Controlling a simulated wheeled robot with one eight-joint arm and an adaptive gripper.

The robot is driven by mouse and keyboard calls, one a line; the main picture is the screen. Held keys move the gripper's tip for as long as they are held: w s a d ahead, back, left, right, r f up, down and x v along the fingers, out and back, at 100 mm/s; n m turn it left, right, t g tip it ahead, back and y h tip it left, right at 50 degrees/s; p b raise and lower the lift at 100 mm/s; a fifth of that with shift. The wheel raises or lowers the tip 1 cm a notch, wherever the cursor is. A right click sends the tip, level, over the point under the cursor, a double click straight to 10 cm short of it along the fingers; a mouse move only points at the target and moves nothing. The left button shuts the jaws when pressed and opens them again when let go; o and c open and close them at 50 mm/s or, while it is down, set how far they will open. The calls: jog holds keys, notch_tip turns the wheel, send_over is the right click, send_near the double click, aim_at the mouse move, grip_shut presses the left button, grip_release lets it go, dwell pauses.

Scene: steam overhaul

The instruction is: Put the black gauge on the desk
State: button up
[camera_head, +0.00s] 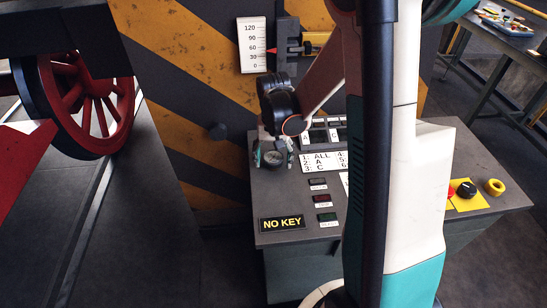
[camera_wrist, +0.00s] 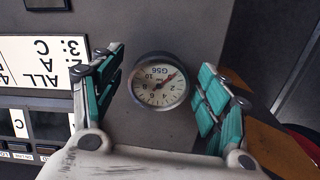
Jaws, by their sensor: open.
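A round gauge (camera_wrist: 159,82) with a dark rim, a white dial, a red needle and the marking "G56" shows in the wrist view. It is between the two spread green-padded fingers of my gripper (camera_wrist: 161,62), with a gap on each side. In the head view the gauge (camera_head: 273,157) is at the back left corner of the grey desk (camera_head: 285,204), face up, and appears to rest on its top. My gripper (camera_head: 273,149) is open there, one finger on each side of the gauge. The gauge's underside is hidden.
A "NO KEY" sign (camera_head: 282,224), small buttons and a white label panel (camera_head: 322,161) are on the desk. A black knob (camera_head: 466,189) and yellow ring (camera_head: 494,187) are at right. A striped wall (camera_head: 190,70) stands behind.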

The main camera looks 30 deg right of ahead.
aim_at(273, 158)
notch_tip(273, 158, up, 12)
jog(key=p, duration=0.3)
jog(key=shift+a, duration=0.1)
